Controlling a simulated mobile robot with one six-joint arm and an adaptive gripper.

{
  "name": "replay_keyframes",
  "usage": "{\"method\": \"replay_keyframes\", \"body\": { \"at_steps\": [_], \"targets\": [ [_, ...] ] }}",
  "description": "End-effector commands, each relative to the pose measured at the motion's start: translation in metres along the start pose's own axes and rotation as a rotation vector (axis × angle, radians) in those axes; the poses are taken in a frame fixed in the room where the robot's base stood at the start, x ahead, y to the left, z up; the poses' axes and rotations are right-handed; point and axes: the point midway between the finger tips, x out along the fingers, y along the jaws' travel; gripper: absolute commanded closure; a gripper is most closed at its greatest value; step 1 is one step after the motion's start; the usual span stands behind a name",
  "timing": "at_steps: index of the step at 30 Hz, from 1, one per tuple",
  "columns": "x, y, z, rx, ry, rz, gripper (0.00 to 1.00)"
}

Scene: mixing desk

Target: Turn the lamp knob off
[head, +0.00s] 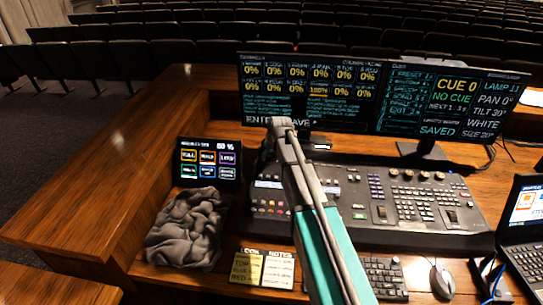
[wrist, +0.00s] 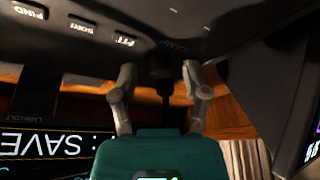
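My gripper (wrist: 160,70) shows in the wrist view with its two grey fingers well apart. A dark, slim knob-like shape (wrist: 161,80) stands between the fingers, with a gap on each side. It hangs from the dark console panel (wrist: 100,30), close to a faint label that seems to read LAMP; the picture is upside down. Its setting cannot be read. In the head view my gripper (head: 281,125) is at the console's back edge, below the left monitor. My arm hides that part of the panel, and the knob cannot be made out there.
The mixing console (head: 370,205) fills the desk's middle. Two monitors (head: 310,90) (head: 440,105) stand close behind it.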

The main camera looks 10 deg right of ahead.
Motion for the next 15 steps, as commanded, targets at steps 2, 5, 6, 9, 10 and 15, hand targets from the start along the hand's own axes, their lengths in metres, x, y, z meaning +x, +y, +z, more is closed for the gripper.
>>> {"method": "replay_keyframes", "body": {
  "at_steps": [2,5,6,9,10,15],
  "targets": [
    [0.0,-0.0002,0.0,0.0,0.0,0.0,0.63],
    [0.0,-0.0003,0.0,0.0,0.0,0.0,0.81],
    [0.0,-0.0003,0.0,0.0,0.0,0.0,0.89],
    [0.0,-0.0005,0.0,-0.001,0.0,0.0,1.0],
    [0.0001,-0.0005,0.0,-0.001,0.0,0.0,1.0],
    [0.0,0.0011,0.0004,-0.006,-0.001,0.001,1.0]
  ]
}}
